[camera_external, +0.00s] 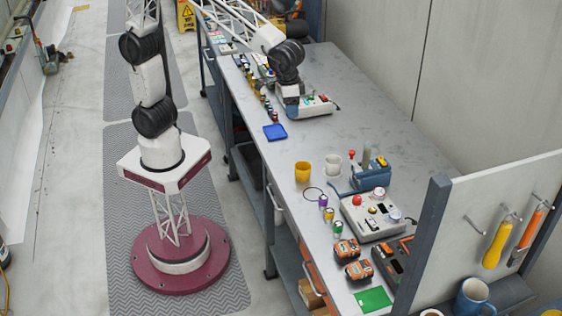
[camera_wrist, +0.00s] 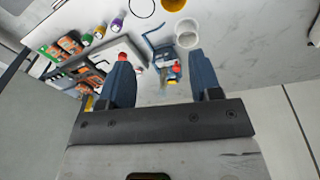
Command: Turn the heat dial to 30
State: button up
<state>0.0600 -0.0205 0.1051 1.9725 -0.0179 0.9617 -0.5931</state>
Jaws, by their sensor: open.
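A light grey control box (camera_external: 362,226) stands on the right part of the bench in the external view. It has a red button (camera_external: 357,200), a small dark display and pale round knobs (camera_external: 394,215). Its markings are too small to read, so I cannot tell which knob is the heat dial or its setting. My gripper (camera_external: 291,108) is over the far part of the bench, beside another control box (camera_external: 318,107) with coloured buttons. In the wrist view my gripper (camera_wrist: 160,57) is open, with nothing held between its fingers. The left finger partly hides the grey box.
A blue device (camera_external: 372,176), a yellow cup (camera_external: 303,172) and a white cup (camera_external: 333,164) stand near the grey box. Orange packs (camera_external: 347,250) and a green pad (camera_external: 373,299) lie nearer. A tool panel (camera_external: 480,215) rises at right. The bench's back middle is clear.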

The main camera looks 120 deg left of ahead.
jog(key=w+d+f+n, duration=0.1)
jog(key=w+f, duration=0.2)
jog(key=w, duration=0.4)
jog(key=w+d+f+n, duration=0.1)
jog(key=w+f, duration=0.2)
jog(key=w, duration=0.4)
jog(key=n+g, duration=0.1)
jog(key=n, duration=0.2)
send_over(357, 198)
notch_tip(357, 198, down, 9)
jog(key=shift+s+a+f, duration=0.15)
jog(key=shift+f, duration=0.25)
jog(key=shift+f, duration=3.7)
jog(key=shift+c, duration=0.3)
jog(key=c, duration=0.9)
